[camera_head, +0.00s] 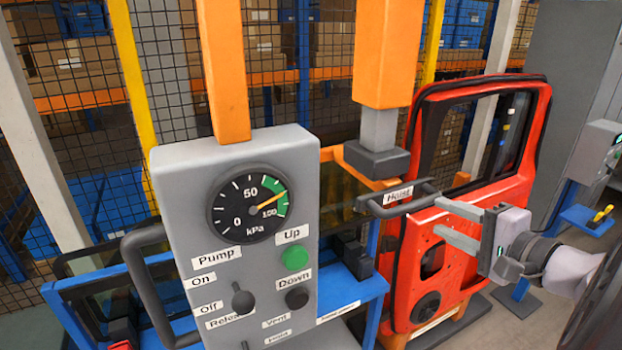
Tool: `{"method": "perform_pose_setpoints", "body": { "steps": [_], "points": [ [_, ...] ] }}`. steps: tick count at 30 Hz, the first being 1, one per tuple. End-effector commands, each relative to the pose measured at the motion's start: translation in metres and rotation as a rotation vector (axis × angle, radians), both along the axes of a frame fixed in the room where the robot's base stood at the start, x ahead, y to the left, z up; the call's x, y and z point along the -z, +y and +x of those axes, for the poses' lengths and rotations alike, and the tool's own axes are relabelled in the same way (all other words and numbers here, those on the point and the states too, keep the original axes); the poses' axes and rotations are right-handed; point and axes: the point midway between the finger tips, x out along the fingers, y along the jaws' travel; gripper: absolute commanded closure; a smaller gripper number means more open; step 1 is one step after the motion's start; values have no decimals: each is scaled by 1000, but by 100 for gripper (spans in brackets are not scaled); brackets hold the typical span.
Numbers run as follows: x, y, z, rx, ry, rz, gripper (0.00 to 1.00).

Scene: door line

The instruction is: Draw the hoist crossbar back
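The hoist crossbar (412,206) is a dark grey handle bar with a white "Hoist" label (398,195), right of the grey control box. My gripper (438,219) comes in from the right with its two pale fingers apart, one above the other, pointing left. It is open, with nothing visible between the fingers. The fingertips are close to the bar's right part in the picture; I cannot tell whether they touch it. The red door (468,190) stands behind the fingers and is partly hidden by my gripper.
The grey control box (170,190) carries a pressure gauge (248,204), with the needle in the green, a green Up button (295,257) and a dark Down button (297,298). An orange post (383,60) hangs above the crossbar. A blue frame (352,292) stands below.

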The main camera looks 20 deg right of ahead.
Motion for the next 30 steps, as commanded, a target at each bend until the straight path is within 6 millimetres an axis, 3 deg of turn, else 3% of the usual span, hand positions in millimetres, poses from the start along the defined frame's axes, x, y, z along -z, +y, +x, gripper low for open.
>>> {"method": "perform_pose_setpoints", "body": {
  "steps": [3,9,14,21,22,27,30],
  "points": [
    [8,5,34,-7,2,2,61],
    [15,6,71,-4,1,1,61],
    [17,7,82,-2,1,0,61],
    [17,7,84,0,1,0,61],
    [17,7,84,0,1,0,63],
    [17,7,83,-1,1,0,96],
    [17,7,83,-1,1,0,100]
  ]
}}
